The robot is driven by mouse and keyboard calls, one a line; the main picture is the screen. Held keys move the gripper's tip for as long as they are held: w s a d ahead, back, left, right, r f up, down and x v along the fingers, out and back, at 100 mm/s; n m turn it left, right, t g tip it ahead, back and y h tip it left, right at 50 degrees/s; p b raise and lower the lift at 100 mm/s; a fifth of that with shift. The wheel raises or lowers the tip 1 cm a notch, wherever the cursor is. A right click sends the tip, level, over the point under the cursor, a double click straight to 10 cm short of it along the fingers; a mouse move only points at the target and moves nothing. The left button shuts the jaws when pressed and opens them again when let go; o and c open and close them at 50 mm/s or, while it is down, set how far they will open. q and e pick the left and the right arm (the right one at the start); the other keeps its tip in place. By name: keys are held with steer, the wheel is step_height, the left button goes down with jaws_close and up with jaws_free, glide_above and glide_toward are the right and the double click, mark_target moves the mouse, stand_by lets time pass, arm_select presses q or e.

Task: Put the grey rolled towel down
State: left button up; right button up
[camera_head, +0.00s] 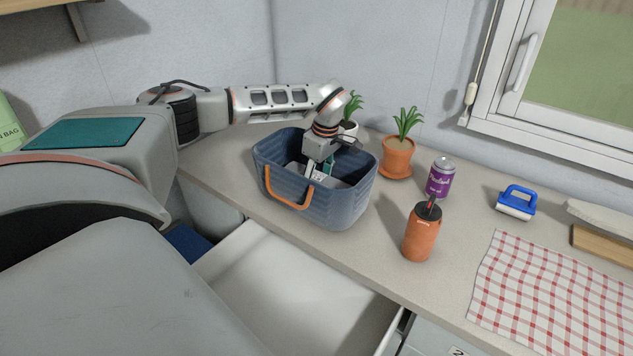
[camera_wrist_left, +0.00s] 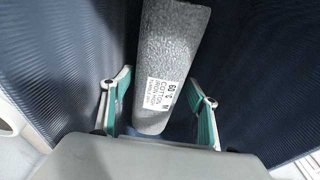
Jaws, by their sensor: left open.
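The grey rolled towel (camera_wrist_left: 172,50) lies inside the blue washtub basket (camera_head: 336,208), with a white printed label on its near end. In the left wrist view it runs between the two teal-padded fingers of my left gripper (camera_wrist_left: 159,80). The fingers stand apart, with a visible gap on each side of the towel. In the head view my left gripper (camera_head: 318,167) reaches down into the basket, and the basket wall hides most of the towel. My right gripper is not in view.
The basket has an orange handle (camera_head: 288,196) and stands near the counter's front edge, above an open white drawer (camera_head: 290,285). To its right are a potted plant (camera_head: 397,157), a purple can (camera_head: 440,178), an orange bottle (camera_head: 420,235), a blue brush (camera_head: 516,202) and a checked cloth (camera_head: 550,300).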

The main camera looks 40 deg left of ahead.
mark_target(322, 176)
arm_select(q)
steer(key=r, duration=0.4)
steer(key=d+r, duration=0.1)
steer(key=r, duration=0.7)
steer(key=shift+w+d, duration=0.1)
steer(key=shift+d, duration=0.25)
